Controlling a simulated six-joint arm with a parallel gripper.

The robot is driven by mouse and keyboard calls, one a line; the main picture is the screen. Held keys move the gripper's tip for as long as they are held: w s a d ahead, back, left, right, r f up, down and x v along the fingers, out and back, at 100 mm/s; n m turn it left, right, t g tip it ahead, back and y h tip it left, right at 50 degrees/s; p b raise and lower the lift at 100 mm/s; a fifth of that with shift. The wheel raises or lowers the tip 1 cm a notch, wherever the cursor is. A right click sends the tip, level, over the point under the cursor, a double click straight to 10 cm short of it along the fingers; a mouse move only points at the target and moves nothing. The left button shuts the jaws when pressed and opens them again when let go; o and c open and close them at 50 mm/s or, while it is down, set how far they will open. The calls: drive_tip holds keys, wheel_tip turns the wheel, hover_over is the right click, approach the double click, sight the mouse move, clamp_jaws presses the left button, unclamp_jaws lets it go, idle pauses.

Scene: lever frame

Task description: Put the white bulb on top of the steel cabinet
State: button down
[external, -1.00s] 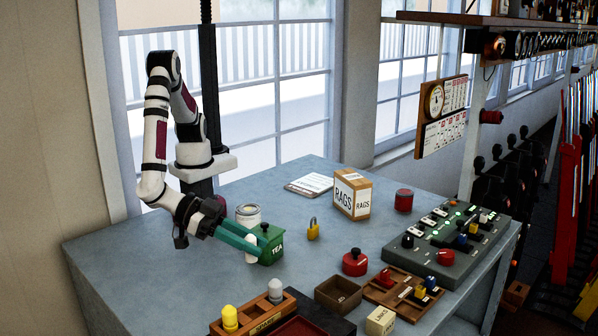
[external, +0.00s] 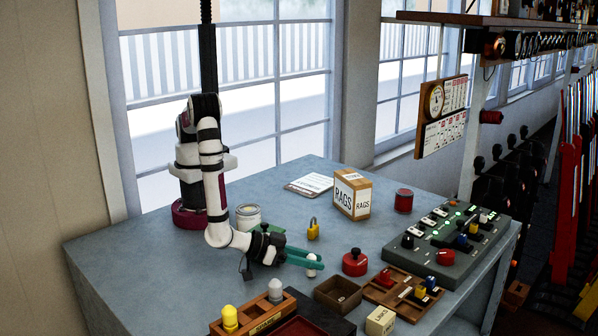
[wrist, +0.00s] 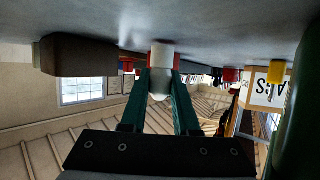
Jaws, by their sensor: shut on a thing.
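The white bulb (external: 312,272) is small and pale, and it sits between the teal fingers of my gripper (external: 316,264). My gripper is shut on it, low over the blue-grey bench top, in front of the red knobbed pot. In the wrist view the white bulb (wrist: 160,95) shows between the two fingertips (wrist: 161,76), with its rounded end toward the camera. I cannot tell whether it touches the bench. I cannot clearly pick out a steel cabinet in these views.
The red knobbed pot (external: 355,263) and an open brown box (external: 338,294) are close to my gripper. A rack with a yellow and a grey piece (external: 253,317) is at the front. The RAGS box (external: 351,194) and switch console (external: 455,243) stand farther right.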

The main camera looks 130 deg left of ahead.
drive_tip(key=shift+f, duration=0.3)
drive_tip(key=c, duration=0.7)
unclamp_jaws()
drive_tip(key=shift+o, duration=0.2)
drive_tip(key=shift+r, duration=0.2)
drive_tip(key=v, duration=1.2)
drive_tip(key=shift+s, duration=0.1)
